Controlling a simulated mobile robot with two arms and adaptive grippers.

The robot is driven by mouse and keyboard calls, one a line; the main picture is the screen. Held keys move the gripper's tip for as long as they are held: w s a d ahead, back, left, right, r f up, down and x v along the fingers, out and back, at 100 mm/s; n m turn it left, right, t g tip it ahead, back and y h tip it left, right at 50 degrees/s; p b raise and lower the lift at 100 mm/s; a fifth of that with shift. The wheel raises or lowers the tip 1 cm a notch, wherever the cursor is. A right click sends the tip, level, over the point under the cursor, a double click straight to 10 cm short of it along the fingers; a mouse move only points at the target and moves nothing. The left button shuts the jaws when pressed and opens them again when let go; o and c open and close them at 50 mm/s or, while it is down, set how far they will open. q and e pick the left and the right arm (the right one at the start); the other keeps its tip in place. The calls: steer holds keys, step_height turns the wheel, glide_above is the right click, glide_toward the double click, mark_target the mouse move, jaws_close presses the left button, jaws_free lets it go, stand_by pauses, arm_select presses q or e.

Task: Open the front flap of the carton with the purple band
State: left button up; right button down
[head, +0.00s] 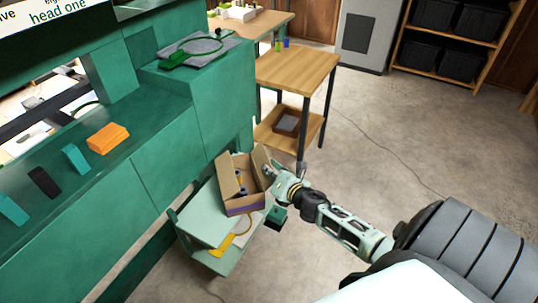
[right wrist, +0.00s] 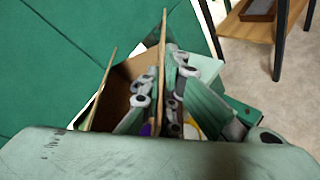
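The open brown carton with the purple band (head: 245,209) stands on a pale green shelf at the lower middle of the head view. One flap stands up on its left side, another on its right. My right gripper (head: 269,169) is at the carton's right side. In the right wrist view my right gripper (right wrist: 161,78) has one finger on each side of an upright cardboard flap (right wrist: 162,40), with the tips closed in on it. My left gripper is out of view.
A green bench (head: 150,150) with an orange block (head: 108,138) runs along the left. A wooden table (head: 297,72) stands behind. The floor at right is clear except for a cable.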

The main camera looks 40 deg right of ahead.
stand_by(0.3)
steer(key=c, duration=2)
jaws_free()
steer(key=shift+s, duration=0.15)
steer(key=v, duration=1.1)
steer(key=shift+s, duration=0.4)
steer(key=shift+r, duration=0.1)
